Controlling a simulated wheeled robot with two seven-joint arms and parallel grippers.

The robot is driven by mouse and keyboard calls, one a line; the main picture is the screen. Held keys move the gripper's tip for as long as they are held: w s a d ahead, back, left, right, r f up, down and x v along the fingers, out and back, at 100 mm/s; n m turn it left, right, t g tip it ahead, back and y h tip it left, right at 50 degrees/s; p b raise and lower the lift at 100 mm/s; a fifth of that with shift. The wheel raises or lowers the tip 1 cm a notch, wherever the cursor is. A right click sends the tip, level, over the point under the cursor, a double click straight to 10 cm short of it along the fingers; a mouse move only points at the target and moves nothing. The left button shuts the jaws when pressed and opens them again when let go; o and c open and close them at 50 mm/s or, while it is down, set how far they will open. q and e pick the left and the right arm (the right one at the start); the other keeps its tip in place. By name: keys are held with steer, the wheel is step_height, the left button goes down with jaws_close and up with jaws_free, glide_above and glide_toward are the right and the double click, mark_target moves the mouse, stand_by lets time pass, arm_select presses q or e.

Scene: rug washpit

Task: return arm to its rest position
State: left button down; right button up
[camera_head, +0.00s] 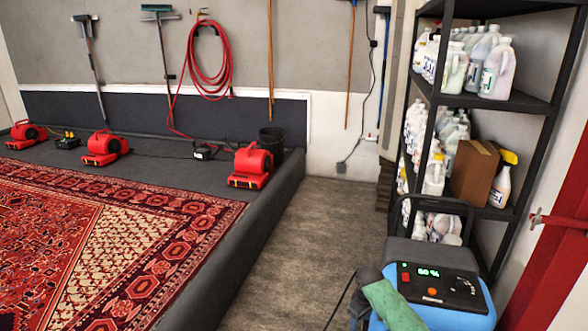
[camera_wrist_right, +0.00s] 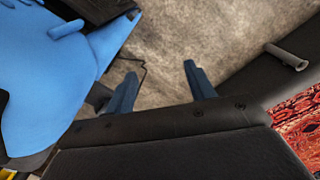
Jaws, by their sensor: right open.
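My right gripper (camera_wrist_right: 160,86) shows in the right wrist view. Its two blue fingers are wide apart and nothing is between them. They point over bare grey-brown floor (camera_wrist_right: 170,40). A blue machine (camera_wrist_right: 45,85) is to the left of the fingers in that view. Neither gripper shows in the head view, and my left gripper is not seen.
In the head view, the blue machine (camera_head: 455,318) with a lit display and a green cloth (camera_head: 392,306) stands at lower right, before a black shelf (camera_head: 500,100) of bottles. A red rug (camera_head: 110,250) lies on a raised platform (camera_head: 245,225). Floor between is clear (camera_head: 310,230).

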steer(key=s+a+f+m+b, duration=0.1)
steer(key=s+a+f, duration=0.1)
steer(key=s+f, duration=0.95)
steer(key=s+a+f+m, duration=0.1)
steer(key=s+f+m, duration=0.1)
steer(key=s+f, duration=0.95)
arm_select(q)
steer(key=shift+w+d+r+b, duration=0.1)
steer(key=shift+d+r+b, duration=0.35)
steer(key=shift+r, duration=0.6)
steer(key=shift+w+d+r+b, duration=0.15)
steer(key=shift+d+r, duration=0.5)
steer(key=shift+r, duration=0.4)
arm_select(e)
steer(key=s+f+m, duration=0.1)
steer(key=s+f, duration=0.8)
steer(key=s, duration=0.5)
steer(key=s+f+m+t, duration=0.1)
steer(key=s+f, duration=0.8)
steer(key=s, duration=0.4)
steer(key=shift+s+f+t, duration=0.3)
steer(key=shift+s+f, duration=0.05)
